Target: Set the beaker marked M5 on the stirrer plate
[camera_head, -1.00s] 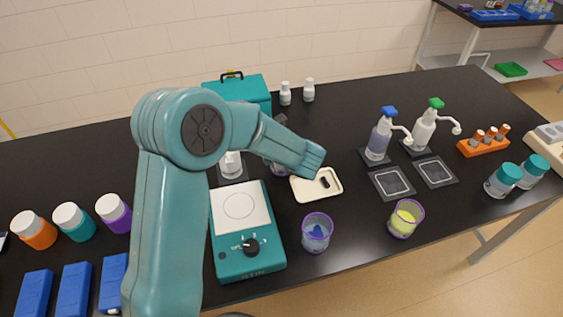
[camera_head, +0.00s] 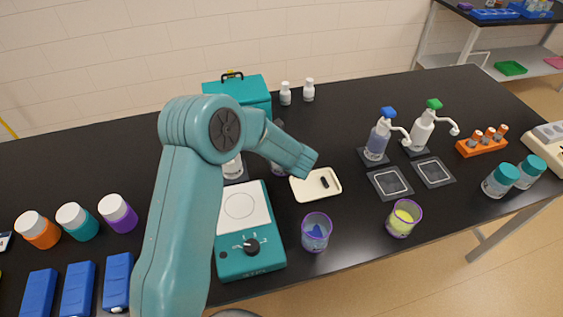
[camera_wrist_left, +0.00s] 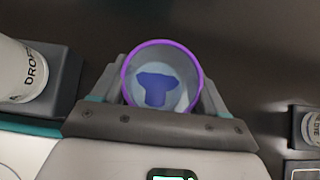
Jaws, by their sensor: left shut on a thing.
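The stirrer plate (camera_head: 240,207) is a teal unit with a square white top and a black knob, and its top is bare. My left gripper (camera_wrist_left: 161,82) is shut on a beaker (camera_wrist_left: 188,65) with a purple rim and a blue shape showing inside. In the head view my left forearm hides most of that gripper and beaker, behind the stirrer plate. Two more purple-rimmed beakers stand at the front: one with blue contents (camera_head: 316,232) and one with yellow contents (camera_head: 403,218). I cannot read a mark M5 on any beaker. My right gripper is not in view.
A cream tray (camera_head: 330,192) with a dark bar lies right of the stirrer plate. A teal case (camera_head: 238,94) stands behind. Two pump bottles (camera_head: 378,138) stand to the right with dark pads. A labelled white bottle (camera_wrist_left: 20,75) is left of my gripper.

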